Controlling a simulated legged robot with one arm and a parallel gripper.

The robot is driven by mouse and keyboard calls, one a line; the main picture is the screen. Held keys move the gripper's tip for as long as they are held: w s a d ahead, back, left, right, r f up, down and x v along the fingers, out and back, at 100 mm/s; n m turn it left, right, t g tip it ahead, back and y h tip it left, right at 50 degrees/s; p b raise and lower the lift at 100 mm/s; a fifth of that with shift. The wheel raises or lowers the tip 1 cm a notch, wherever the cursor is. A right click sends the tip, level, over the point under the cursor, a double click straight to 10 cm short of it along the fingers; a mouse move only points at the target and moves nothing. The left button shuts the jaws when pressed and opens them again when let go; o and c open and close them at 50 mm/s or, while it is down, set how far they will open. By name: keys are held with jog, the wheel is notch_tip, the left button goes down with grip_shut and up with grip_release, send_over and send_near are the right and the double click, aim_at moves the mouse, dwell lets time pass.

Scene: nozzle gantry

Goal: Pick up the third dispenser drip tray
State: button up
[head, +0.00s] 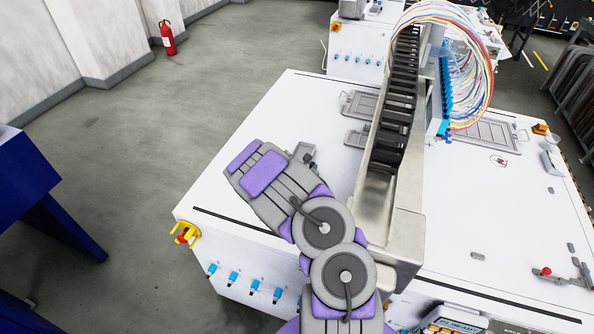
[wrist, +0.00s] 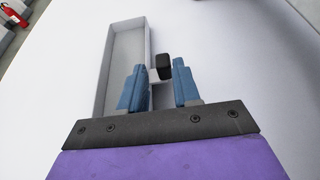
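In the wrist view, a narrow, shallow grey drip tray (wrist: 128,52) lies on a white surface, ahead and left of my gripper (wrist: 160,72). A small black block (wrist: 163,66), like a handle, sits at the tray's right side. The two blue fingers are apart, and the block appears in the gap between them, near the tips. I cannot tell whether either finger touches it. The tray's near end is partly hidden behind the left finger. In the head view, my arm hides most of the gripper area. I cannot tell which numbered dispenser this tray belongs to.
In the head view, a metal gantry (head: 408,215) with a black cable chain (head: 397,110) stands close right of my arm. Grey flat trays (head: 363,104) and (head: 490,134) lie on the white table (head: 262,125). A yellow-red emergency stop (head: 185,234) is at the left corner.

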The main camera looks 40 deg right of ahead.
jog(key=shift+w+d+f, duration=0.1)
jog(key=shift+d+f, duration=0.1)
jog(key=shift+d, duration=0.3)
jog(key=shift+d+f, duration=0.15)
jog(key=shift+d, duration=0.35)
jog(key=shift+a+r, duration=0.1)
jog(key=shift+a, duration=0.35)
jog(key=c, duration=0.4)
grip_shut()
jog(key=shift+d, duration=0.1)
jog(key=shift+d, duration=0.15)
